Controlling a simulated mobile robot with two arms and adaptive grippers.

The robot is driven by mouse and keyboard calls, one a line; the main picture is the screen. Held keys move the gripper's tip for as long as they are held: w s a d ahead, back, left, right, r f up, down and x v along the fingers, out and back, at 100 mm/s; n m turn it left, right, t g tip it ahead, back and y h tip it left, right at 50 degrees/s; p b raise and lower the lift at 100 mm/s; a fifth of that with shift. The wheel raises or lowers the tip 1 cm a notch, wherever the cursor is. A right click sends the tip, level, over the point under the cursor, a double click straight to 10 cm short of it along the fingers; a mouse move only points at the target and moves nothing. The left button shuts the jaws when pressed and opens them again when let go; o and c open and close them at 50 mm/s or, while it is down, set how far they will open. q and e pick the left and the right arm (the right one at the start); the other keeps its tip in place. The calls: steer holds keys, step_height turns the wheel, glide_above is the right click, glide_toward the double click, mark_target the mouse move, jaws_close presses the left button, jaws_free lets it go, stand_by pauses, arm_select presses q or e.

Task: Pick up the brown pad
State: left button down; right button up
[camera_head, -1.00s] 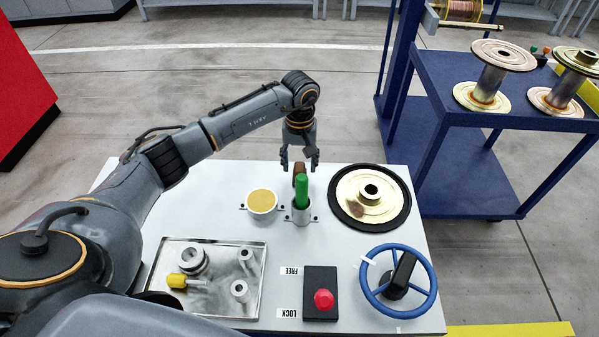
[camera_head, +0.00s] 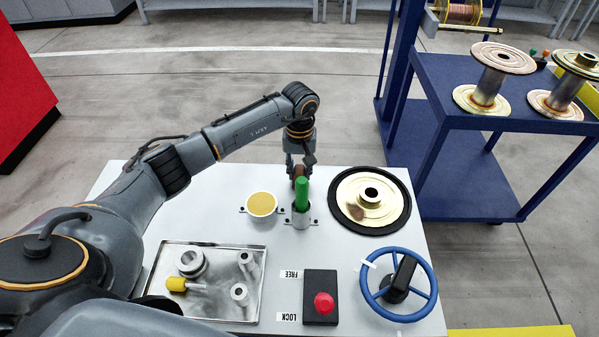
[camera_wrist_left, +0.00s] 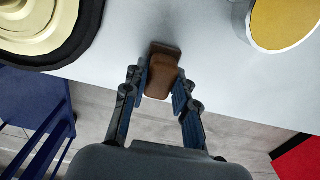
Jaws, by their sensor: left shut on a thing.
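The brown pad (camera_wrist_left: 162,75) is between the two fingers of my left gripper (camera_wrist_left: 161,88) in the left wrist view. The fingers are shut on its sides. In the head view my left gripper (camera_head: 299,176) points down at the table's far edge, with the brown pad (camera_head: 300,171) partly hidden between its fingers and behind the green handle. I cannot tell whether the pad still touches the table. My right gripper is not in view.
A green handle (camera_head: 302,193) stands in a metal holder just in front of the pad. A yellow-filled cup (camera_head: 261,203) is to its left, a gold disc (camera_head: 347,189) on a black ring to its right. A metal tray, red button and blue handwheel (camera_head: 431,298) are nearer.

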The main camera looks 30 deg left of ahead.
mark_target(301, 170)
arm_select(q)
steer(key=shift+r, duration=0.6)
step_height(301, 170, up, 3)
steer(key=shift+d+f, duration=0.15)
steer(key=shift+f, duration=0.05)
steer(key=s+d+r, duration=0.7)
steer(key=d+r, duration=0.2)
steer(key=d, duration=0.2)
steer(key=shift+s+d, duration=0.2)
steer(key=shift+d, duration=0.1)
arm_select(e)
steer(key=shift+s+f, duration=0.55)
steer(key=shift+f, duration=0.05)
arm_select(q)
steer(key=shift+r, duration=0.1)
